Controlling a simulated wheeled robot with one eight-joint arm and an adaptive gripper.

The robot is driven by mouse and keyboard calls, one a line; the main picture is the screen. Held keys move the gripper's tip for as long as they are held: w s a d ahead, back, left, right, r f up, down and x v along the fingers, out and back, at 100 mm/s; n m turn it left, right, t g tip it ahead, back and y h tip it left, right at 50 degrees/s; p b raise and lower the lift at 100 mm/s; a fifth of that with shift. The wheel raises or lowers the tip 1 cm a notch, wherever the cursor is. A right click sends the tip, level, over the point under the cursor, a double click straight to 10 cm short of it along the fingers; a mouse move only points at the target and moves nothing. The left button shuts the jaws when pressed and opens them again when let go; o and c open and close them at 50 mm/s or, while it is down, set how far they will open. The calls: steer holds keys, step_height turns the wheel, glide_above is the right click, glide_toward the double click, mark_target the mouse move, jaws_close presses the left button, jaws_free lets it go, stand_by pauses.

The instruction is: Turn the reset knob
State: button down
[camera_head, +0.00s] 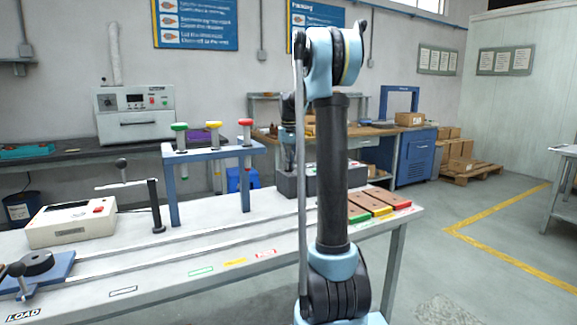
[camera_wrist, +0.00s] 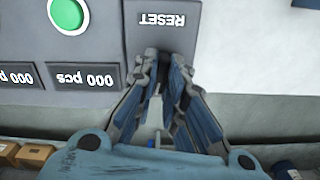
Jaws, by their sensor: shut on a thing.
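In the wrist view the RESET label (camera_wrist: 162,20) appears upside down on a dark grey panel strip (camera_wrist: 140,42). My gripper (camera_wrist: 161,72) is just below the label, its two fingers close together at the tips. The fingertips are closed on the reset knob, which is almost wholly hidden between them. I cannot tell the angle of the knob. In the head view my arm rises in front of the bench, and the gripper and knob cannot be made out clearly behind it.
In the wrist view a green button (camera_wrist: 68,14) and counter plates reading 000 pcs (camera_wrist: 85,77) lie left of the fingers. In the head view the workbench (camera_head: 160,278) carries a blue stand (camera_head: 212,152) with coloured-topped posts and a beige box (camera_head: 72,228).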

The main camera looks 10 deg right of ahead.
steer(key=shift+w+n, duration=0.1)
steer(key=shift+n, duration=1)
steer(key=c, duration=1.7)
jaws_free()
steer(key=shift+o, duration=0.2)
step_height(320, 180, up, 12)
